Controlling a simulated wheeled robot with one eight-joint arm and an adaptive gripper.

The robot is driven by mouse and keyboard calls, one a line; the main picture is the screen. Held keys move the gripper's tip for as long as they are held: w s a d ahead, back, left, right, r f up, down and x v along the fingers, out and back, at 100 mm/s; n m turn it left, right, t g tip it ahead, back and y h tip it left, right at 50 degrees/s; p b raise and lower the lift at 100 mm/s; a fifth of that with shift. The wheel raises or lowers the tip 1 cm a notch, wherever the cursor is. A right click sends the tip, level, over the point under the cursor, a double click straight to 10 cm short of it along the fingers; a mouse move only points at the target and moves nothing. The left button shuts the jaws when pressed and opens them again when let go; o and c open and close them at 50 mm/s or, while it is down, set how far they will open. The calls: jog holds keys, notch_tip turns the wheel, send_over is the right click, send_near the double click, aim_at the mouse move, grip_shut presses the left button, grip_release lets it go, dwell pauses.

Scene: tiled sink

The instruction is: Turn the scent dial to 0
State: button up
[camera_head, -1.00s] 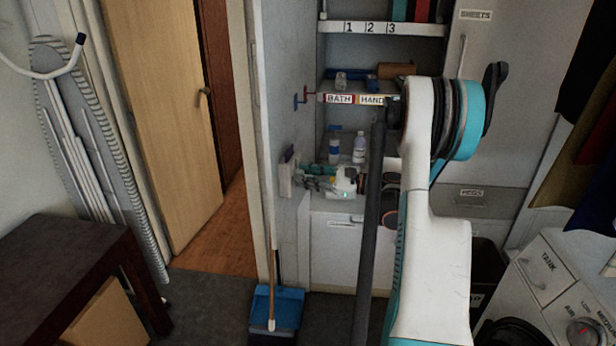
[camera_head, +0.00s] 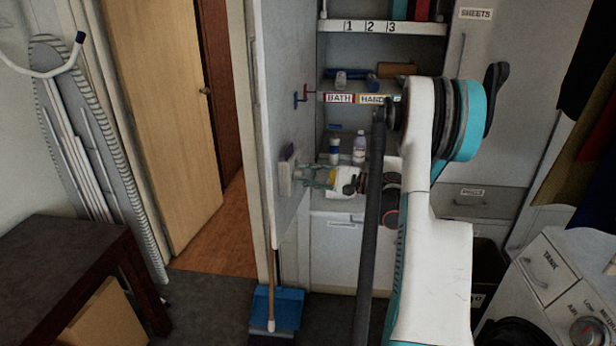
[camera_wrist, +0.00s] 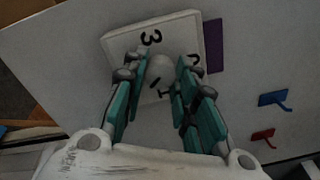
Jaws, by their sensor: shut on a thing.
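The scent dial is a pale square plate (camera_wrist: 120,47) on a white upright panel, with a small light round knob (camera_wrist: 160,66) in its middle. A black 3 shows at the plate's upper edge in the wrist view; other marks are partly hidden by my fingers, and I cannot make out a 0 or the knob's pointer. In the head view the dial plate (camera_head: 286,172) is seen nearly edge-on. My gripper (camera_wrist: 160,75) has its teal fingers on either side of the knob and is shut on it. In the head view my gripper (camera_head: 318,177) reaches left to the panel.
Blue and red hooks (camera_wrist: 273,98) stick out of the panel beside the dial. A purple patch (camera_wrist: 213,45) lies next to the plate. Shelves with bottles (camera_head: 359,150) stand behind my gripper. A broom and blue dustpan (camera_head: 277,308) stand below the panel.

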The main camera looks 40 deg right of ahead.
jog(key=n, duration=2.9)
jog(key=shift+d+f+g+y+b, duration=0.1)
jog(key=shift+f+g+y+b, duration=0.05)
jog(key=shift+g+y+b, duration=0.2)
jog(key=shift+n, duration=0.3)
jog(key=o, duration=1.1)
jog(key=v, duration=1.2)
